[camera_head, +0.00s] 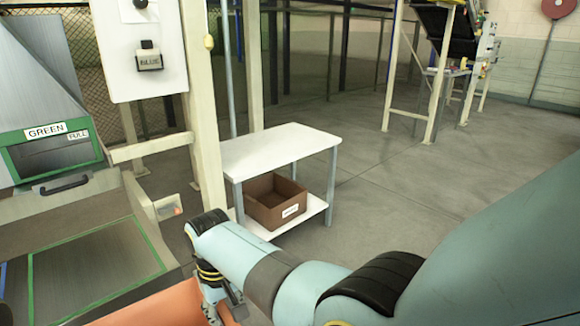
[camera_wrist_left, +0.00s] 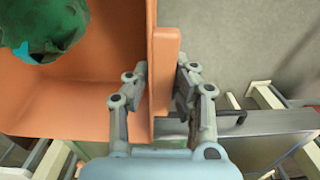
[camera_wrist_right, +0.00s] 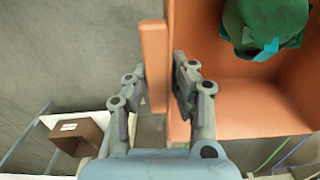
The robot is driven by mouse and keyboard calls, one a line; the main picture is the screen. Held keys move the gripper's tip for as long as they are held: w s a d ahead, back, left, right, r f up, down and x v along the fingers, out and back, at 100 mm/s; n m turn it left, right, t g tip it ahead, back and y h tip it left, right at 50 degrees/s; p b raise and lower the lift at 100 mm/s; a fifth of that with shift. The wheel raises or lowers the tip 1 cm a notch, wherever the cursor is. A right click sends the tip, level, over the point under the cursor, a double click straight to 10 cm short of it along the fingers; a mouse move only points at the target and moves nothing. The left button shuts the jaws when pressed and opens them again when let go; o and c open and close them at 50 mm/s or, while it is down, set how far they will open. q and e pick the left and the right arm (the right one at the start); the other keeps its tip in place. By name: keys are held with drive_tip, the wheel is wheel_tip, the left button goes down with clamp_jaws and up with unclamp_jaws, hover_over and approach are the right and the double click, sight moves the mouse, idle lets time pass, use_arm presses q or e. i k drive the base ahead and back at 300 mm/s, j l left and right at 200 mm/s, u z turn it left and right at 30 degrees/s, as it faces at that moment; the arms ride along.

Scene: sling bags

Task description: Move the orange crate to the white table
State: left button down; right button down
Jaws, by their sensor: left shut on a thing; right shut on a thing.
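The orange crate (camera_head: 155,309) is at the bottom of the head view, mostly cut off by the frame edge. A green bag (camera_wrist_left: 42,28) lies inside the crate (camera_wrist_left: 95,88); the right wrist view also shows the bag (camera_wrist_right: 265,24) and crate (camera_wrist_right: 235,100). My left gripper (camera_wrist_left: 165,78) is shut on one crate wall, a finger on each side. My right gripper (camera_wrist_right: 158,75) is shut on another wall; it also shows at the crate's edge in the head view (camera_head: 222,304). The white table (camera_head: 283,146) stands beyond my right arm, its top bare.
A brown box (camera_head: 276,202) sits on the table's lower shelf. A cream post (camera_head: 204,120) stands at the table's left. A metal station (camera_head: 85,215) with a GREEN sign (camera_head: 45,131) is at the left. Open grey floor (camera_head: 400,190) lies right of the table.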

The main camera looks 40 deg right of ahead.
sight(270, 143)
drive_tip(key=z, duration=1.35)
drive_tip(key=i+l+z, duration=0.15)
drive_tip(key=i+z, duration=0.25)
drive_tip(key=i+l+z, duration=0.1)
drive_tip(key=i+z, duration=0.15)
drive_tip(key=z, duration=0.2)
drive_tip(key=i, duration=1.35)
drive_tip(key=i+u, duration=0.15)
drive_tip(key=i, duration=0.45)
drive_tip(key=i+l+u, duration=0.1)
drive_tip(key=i, duration=0.55)
drive_tip(key=u, duration=1.4)
